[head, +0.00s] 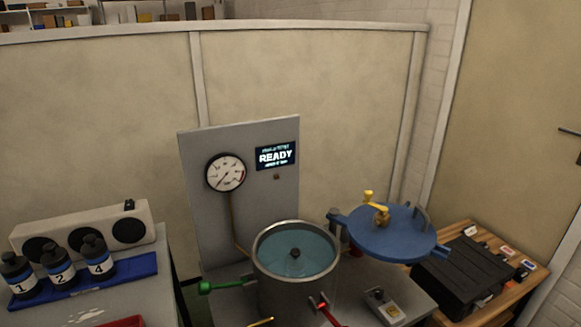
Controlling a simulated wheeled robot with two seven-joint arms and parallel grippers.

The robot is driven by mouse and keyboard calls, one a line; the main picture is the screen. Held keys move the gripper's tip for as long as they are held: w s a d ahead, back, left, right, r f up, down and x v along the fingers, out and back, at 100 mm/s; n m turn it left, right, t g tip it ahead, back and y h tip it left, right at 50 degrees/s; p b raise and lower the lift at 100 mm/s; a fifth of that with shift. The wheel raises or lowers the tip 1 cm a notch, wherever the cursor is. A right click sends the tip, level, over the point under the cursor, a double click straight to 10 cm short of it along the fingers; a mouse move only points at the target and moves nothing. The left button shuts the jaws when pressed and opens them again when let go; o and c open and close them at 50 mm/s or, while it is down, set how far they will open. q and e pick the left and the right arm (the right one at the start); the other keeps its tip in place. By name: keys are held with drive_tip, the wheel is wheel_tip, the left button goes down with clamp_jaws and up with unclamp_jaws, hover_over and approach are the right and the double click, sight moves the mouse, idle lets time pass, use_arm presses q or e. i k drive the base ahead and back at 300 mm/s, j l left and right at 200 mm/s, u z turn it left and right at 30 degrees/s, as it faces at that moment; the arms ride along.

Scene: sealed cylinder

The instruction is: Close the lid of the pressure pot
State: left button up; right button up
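The pressure pot (296,292) is a round metal vessel at the lower centre, open at the top. Its inside looks teal, and a small dark object (295,256) shows in it. The blue lid (388,236) is swung out to the right of the pot, roughly level, clear of the mouth. It carries a yellow fitting (378,212), a grey handle (421,219) and lugs at its edge. A green-knobbed handle (205,287), a red handle (326,310) and a yellow handle (260,321) stick out around the pot. Neither of my grippers shows.
Behind the pot stands a grey panel with a pressure gauge (225,172) and a screen (276,156) reading READY. Numbered black bottles (57,269) stand on a blue mat at left. A small control box (384,306) and a black case (464,272) lie at right.

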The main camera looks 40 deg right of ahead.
sight(409, 236)
drive_tip(key=z, duration=2)
